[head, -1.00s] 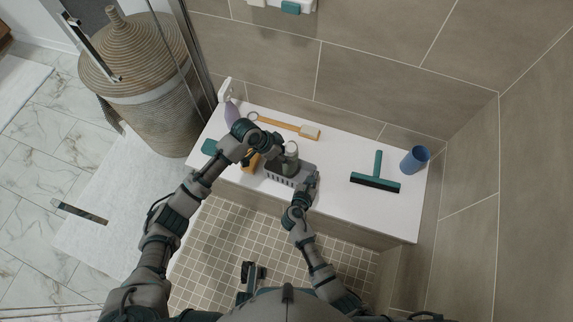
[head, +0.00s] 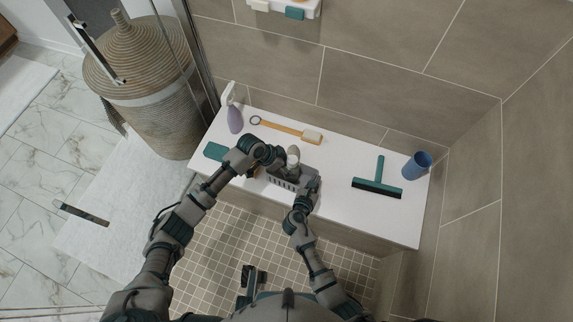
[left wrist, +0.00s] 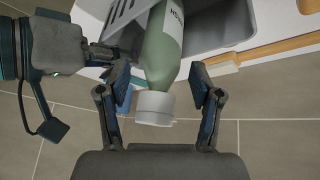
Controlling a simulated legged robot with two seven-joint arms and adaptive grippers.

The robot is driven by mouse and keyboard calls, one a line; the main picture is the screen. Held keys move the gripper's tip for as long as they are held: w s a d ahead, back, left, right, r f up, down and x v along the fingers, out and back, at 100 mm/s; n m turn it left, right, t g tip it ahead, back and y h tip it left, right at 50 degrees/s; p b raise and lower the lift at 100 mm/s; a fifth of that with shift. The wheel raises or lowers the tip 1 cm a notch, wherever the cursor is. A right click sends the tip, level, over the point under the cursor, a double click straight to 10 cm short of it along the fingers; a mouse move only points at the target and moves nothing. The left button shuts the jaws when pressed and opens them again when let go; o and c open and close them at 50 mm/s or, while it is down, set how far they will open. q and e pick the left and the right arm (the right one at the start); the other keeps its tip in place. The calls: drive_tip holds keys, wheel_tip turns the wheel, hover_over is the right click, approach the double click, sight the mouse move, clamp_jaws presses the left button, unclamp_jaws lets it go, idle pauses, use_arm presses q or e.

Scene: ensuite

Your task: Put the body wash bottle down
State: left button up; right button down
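The body wash bottle (left wrist: 165,50) is pale green with a light grey cap (left wrist: 153,108). It stands inside the grey slotted basket (left wrist: 222,28) on the white bench. In the head view the bottle (head: 293,155) shows above the basket (head: 288,184). My left gripper (left wrist: 160,85) is open, its fingers on either side of the bottle near the cap, with a gap visible on each side. In the head view it is largely hidden behind my wrist. My right gripper (head: 312,184) is at the basket's right end; whether its fingers grip the rim is unclear.
The white bench (head: 345,205) also holds a wooden brush (head: 290,130), a purple bottle (head: 235,120), a green squeegee (head: 377,187), a blue cup (head: 416,165) and a flat teal item (head: 215,151). The bench is clear between basket and squeegee. Tiled walls stand behind and right.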

use_arm(q)
drive_tip(key=v, duration=1.2)
drive_tip(key=s+d+f+n+t+h, duration=0.3)
drive_tip(key=s+d+n+t, duration=0.1)
drive_tip(key=s+d+t, duration=0.2)
drive_tip(key=s+a+r+n+t+y, duration=0.4)
drive_tip(key=s+a+r+n+t, duration=0.2)
drive_tip(key=s+a+r+t, duration=0.4)
drive_tip(key=shift+s+a+n+y, duration=0.3)
drive_tip(key=shift+s+a, duration=0.25)
drive_tip(key=shift+a, duration=0.45)
drive_tip(key=shift+f, duration=0.1)
use_arm(e)
drive_tip(key=c, duration=1.2)
unclamp_jaws()
drive_tip(key=shift+c, duration=0.2)
